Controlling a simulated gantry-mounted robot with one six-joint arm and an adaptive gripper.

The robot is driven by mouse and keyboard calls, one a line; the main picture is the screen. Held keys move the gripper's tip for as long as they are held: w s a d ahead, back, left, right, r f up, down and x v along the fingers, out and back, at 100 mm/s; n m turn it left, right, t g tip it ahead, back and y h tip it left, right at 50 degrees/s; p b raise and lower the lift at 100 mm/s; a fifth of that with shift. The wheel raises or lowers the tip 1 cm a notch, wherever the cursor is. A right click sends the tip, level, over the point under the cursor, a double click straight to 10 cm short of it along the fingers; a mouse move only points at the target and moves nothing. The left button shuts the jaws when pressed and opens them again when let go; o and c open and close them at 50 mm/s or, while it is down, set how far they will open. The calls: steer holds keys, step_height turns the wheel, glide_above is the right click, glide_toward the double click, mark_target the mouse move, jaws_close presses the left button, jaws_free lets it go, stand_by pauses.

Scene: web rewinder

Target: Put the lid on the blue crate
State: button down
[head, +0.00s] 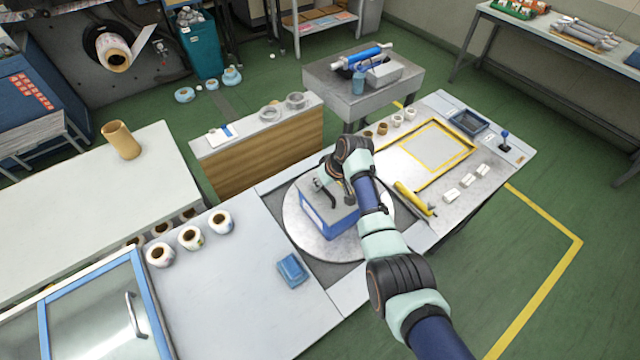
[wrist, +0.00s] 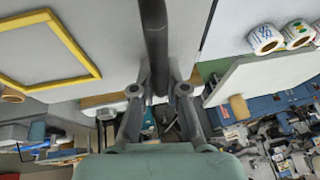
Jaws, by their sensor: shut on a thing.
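The blue crate (head: 318,222) stands on the round grey turntable (head: 292,226) in the middle of the bench in the head view. The grey lid (head: 345,213) lies over the crate's top and looks about level. I cannot tell whether its rim is fully seated all round. My gripper (head: 323,187) is over the lid, shut on its dark handle. In the wrist view, the dark handle bar (wrist: 155,40) runs between the two fingers of my gripper (wrist: 158,92). My arm hides the right part of the crate and lid.
A blue block (head: 292,270) lies on the bench in front of the turntable. A yellow tool (head: 414,199) and several white blocks lie right of it. Several label rolls (head: 190,237) stand at left. A yellow-framed area (head: 433,147) on the right bench is clear.

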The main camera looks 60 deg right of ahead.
steer(key=shift+f+b, duration=0.45)
steer(key=shift+f, duration=0.15)
steer(key=c, duration=1.1)
jaws_free()
steer(key=v, duration=1.2)
